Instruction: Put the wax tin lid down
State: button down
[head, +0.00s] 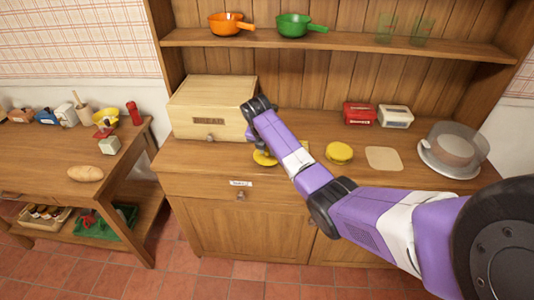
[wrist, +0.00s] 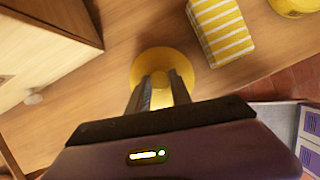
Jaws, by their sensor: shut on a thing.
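The yellow wax tin lid (head: 263,159) is at my gripper, in front of the bread box on the wooden counter. In the wrist view the round lid (wrist: 150,62) lies below my gripper (wrist: 163,88), whose two fingers are shut on its knob. The lid looks level and close to the counter; I cannot tell whether it touches. A round yellow tin (head: 339,152) stands to the right on the counter, and its edge shows in the wrist view (wrist: 296,6). My arm covers part of the lid in the head view.
The bread box (head: 210,108) stands left of the lid. A yellow-and-white striped item (wrist: 221,31) lies close to the lid's right. Farther right are a beige mat (head: 384,158), a covered cake stand (head: 453,150) and red (head: 359,114) and white (head: 396,116) boxes.

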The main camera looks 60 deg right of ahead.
jog(key=shift+f, duration=1.1)
jog(key=shift+f, duration=0.15)
jog(key=c, duration=1.2)
grip_release()
jog(key=shift+o, duration=0.2)
